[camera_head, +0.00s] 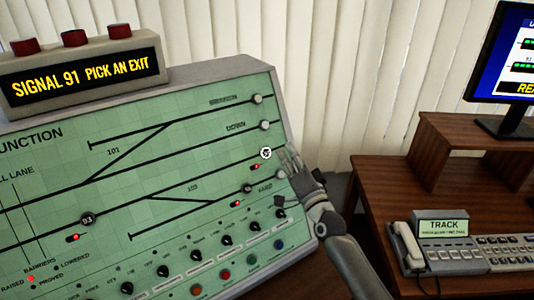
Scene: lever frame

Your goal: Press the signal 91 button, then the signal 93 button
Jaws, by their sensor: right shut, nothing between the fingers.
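A green signal panel (60,160) stands at the left, with black track lines and small round buttons. A dark round button (87,220) at the lower left bears a small number that looks like 93, but I cannot be sure. A white-ringed round button (265,153) sits near the panel's right edge, its number unreadable. The display (85,77) above reads "SIGNAL 91 PICK AN EXIT". My right gripper (284,158) is shut and empty at the panel's right edge, just right of the white-ringed button. I cannot tell if it touches the panel. My left gripper is out of view.
Several black knobs (197,256) and coloured buttons line the panel's lower part. Red buttons (74,38) top the display box. A wooden desk (385,185) at the right carries a monitor (505,60), a telephone (409,243) and a keyboard (495,250).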

